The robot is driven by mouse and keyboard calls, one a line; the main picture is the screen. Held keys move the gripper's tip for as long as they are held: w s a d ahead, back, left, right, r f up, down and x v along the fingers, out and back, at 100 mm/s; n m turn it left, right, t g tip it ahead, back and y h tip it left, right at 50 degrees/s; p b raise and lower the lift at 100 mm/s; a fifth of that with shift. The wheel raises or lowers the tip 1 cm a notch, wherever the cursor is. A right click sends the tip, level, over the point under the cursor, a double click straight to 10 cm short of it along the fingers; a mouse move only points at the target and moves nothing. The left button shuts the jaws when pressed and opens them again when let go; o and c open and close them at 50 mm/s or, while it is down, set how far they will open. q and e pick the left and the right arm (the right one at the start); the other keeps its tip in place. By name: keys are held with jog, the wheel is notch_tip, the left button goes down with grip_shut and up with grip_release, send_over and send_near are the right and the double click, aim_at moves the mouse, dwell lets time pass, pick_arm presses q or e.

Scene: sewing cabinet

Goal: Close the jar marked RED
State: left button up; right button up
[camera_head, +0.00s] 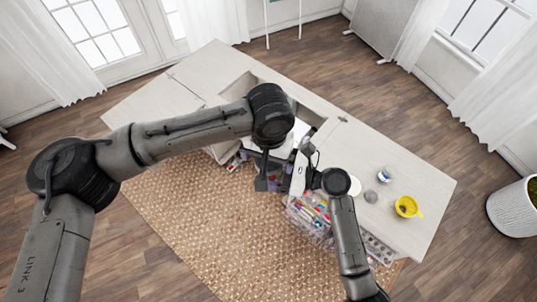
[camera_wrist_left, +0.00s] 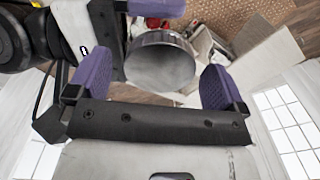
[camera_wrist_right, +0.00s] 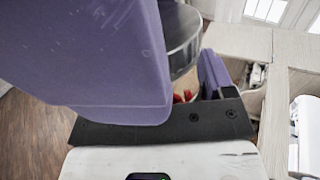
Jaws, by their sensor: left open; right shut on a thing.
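A clear round jar (camera_wrist_right: 184,38) with red things (camera_wrist_right: 183,97) inside is between the purple fingers of my right gripper (camera_wrist_right: 190,75), which is shut on it. The jar is held in the air in front of the cabinet. My left gripper (camera_wrist_left: 160,85) is open, with its purple fingers on either side of a round grey metallic top (camera_wrist_left: 160,62), apart from it. I cannot tell if this is a loose lid or the closed end of the jar. In the head view my left gripper (camera_head: 267,180) hides most of the jar. No RED marking is legible.
The pale cabinet top (camera_head: 425,185) holds a white-and-blue jar (camera_head: 385,174), a small grey round piece (camera_head: 371,196), a white disc (camera_head: 354,186) and a yellow cup (camera_head: 406,207). A clear bin of coloured items (camera_head: 308,215) is at the cabinet front. The cabinet's left top is clear.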

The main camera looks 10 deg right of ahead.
pick_arm(q)
jog(key=shift+r, duration=0.1)
notch_tip(320, 180, up, 12)
dwell(0.5)
dwell(0.6)
